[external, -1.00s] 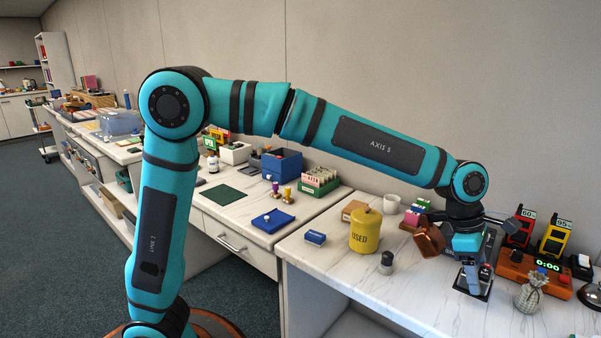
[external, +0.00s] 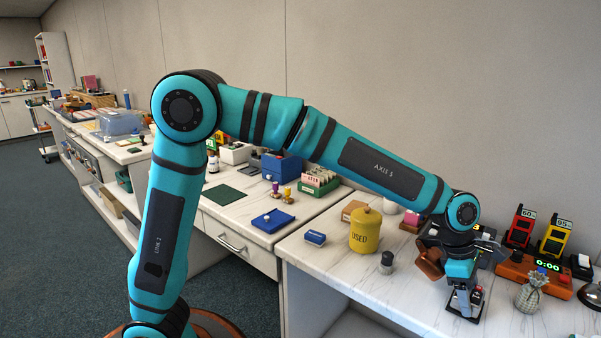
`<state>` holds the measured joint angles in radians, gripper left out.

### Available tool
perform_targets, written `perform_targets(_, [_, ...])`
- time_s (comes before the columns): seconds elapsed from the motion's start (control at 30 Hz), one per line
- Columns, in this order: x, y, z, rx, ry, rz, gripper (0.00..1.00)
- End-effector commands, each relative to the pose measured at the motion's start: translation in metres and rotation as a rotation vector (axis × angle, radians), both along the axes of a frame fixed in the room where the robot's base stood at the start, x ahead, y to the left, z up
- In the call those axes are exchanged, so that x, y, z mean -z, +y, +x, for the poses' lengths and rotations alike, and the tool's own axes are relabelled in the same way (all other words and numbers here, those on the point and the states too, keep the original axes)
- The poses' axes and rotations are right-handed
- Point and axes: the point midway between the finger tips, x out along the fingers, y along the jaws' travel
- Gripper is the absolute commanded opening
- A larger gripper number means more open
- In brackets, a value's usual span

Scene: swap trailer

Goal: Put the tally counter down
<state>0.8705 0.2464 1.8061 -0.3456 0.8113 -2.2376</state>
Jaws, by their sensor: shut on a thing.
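My gripper (external: 464,302) is shut and points down, low over the front part of the right-hand marble counter. The tally counter (external: 477,295) is a small silver and dark thing with a hint of red, held between the fingers. The fingers hide most of it. I cannot tell whether it touches the countertop (external: 406,290).
A yellow "USED" canister (external: 365,231), a dark-capped small jar (external: 386,262) and a blue box (external: 315,238) stand to the left. Bare marble lies in front of the jar.

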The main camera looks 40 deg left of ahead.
Motion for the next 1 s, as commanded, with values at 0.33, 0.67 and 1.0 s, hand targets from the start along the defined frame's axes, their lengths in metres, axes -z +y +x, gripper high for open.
perform_targets(0.33, [0.000, 0.000, 0.000, 0.000, 0.000, 0.000, 0.83])
perform_targets(0.67, [-0.023, 0.008, 0.000, 0.000, -0.002, -0.002, 0.83])
perform_targets(1.0, [-0.083, 0.033, 0.000, -0.001, -0.002, -0.001, 0.83])
